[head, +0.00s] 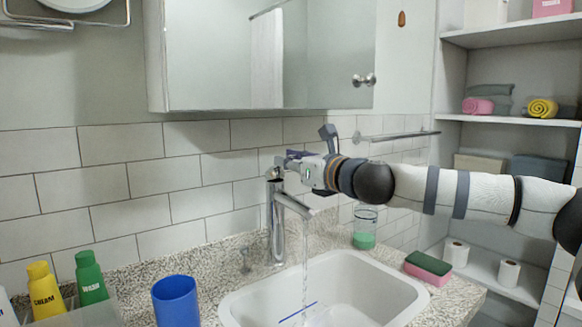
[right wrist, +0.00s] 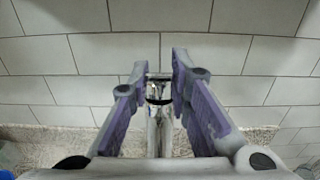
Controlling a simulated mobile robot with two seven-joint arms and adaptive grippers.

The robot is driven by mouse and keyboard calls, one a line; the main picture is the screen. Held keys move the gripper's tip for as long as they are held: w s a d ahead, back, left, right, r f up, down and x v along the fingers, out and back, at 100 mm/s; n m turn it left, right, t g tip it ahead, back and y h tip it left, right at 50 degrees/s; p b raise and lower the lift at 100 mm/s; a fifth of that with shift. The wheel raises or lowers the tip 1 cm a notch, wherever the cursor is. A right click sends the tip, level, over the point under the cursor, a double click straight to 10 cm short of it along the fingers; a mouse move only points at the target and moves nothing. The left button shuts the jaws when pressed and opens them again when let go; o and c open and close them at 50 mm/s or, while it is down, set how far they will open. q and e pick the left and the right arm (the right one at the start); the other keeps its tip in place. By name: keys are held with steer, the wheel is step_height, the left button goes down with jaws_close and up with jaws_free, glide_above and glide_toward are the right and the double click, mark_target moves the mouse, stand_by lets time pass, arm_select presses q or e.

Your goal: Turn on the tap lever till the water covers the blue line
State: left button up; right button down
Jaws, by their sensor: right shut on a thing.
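The chrome tap (head: 276,235) stands upright behind the white sink (head: 372,270). A thin stream of water (head: 305,262) runs from its spout into the basin. The blue line (head: 298,312) shows inside the basin near the bottom edge of the head view; I cannot tell the water level against it. My right gripper (head: 284,166) is at the top of the tap, its arm coming in from the right. In the right wrist view its fingers (right wrist: 159,82) are closed on the tap lever (right wrist: 158,98), which is partly hidden. My left gripper is not in view.
A blue cup (head: 175,301) and yellow (head: 45,289) and green (head: 91,279) bottles stand at the left. A glass with green contents (head: 364,229) and a pink-green sponge (head: 428,267) are right of the tap. A mirror cabinet (head: 265,55) hangs above; shelves (head: 505,120) are at the right.

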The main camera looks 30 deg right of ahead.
steer(key=c, duration=1.5)
jaws_free()
steer(key=shift+s+r, duration=0.1)
steer(key=shift+r, duration=0.45)
steer(key=shift+f, duration=0.15)
steer(key=shift+f, duration=0.1)
steer(key=s, duration=0.8)
steer(key=s+d, duration=0.1)
steer(key=s, duration=0.3)
